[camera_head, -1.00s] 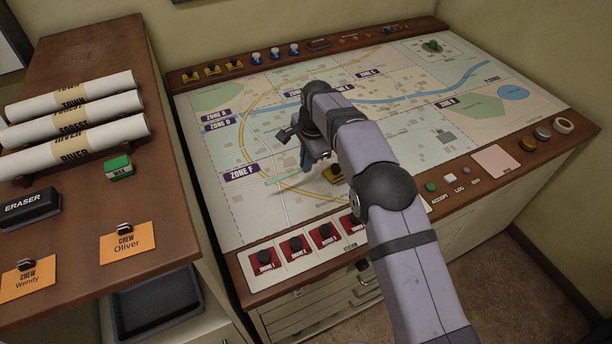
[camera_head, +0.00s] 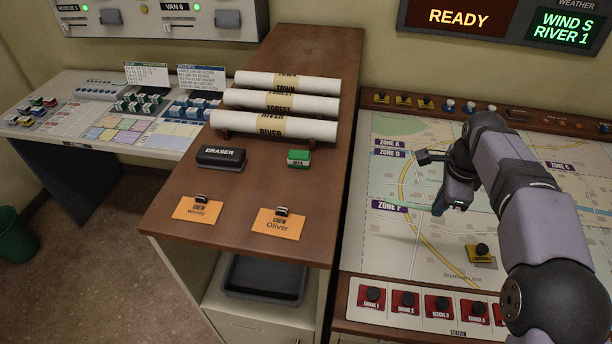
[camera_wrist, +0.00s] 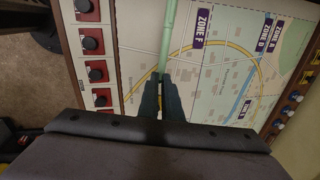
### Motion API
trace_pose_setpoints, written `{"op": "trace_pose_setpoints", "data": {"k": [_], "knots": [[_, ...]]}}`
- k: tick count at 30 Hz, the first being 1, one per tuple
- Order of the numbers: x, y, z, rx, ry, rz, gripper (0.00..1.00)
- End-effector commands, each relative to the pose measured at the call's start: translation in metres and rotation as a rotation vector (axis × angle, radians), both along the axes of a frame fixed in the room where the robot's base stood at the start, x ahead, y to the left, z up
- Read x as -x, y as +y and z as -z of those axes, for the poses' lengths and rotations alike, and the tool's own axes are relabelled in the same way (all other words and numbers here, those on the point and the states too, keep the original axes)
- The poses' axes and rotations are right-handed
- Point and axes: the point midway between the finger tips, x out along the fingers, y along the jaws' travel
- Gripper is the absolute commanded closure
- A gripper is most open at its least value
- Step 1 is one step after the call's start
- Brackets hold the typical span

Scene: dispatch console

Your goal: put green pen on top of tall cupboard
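My gripper (camera_head: 438,208) is above the map desk, fingers pointing down. In the wrist view, my gripper (camera_wrist: 161,80) has its fingertips close together on the near end of the light green pen (camera_wrist: 168,38). The pen stretches away from the tips past the top edge of that view, beside the ZONE F label. The tall cupboard (camera_head: 235,228) with a brown wooden top stands left of the map desk and of my gripper.
On the cupboard top lie rolled maps (camera_head: 290,103), a black eraser (camera_head: 221,157), a green box (camera_head: 298,158) and orange crew cards (camera_head: 278,223). Bare wood shows between them and towards the back. A yellow-based knob (camera_head: 481,255) and red-based knobs (camera_head: 405,300) stand on the map desk.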

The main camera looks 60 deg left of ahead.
Motion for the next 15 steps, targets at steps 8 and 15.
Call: {"op": "trace_pose_setpoints", "data": {"k": [8, 15], "knots": [[0.074, 0.019, -0.100, -0.001, -0.002, 0.156, 1.00], [0.123, 0.040, -0.141, 0.000, 0.000, 0.205, 1.00]]}}
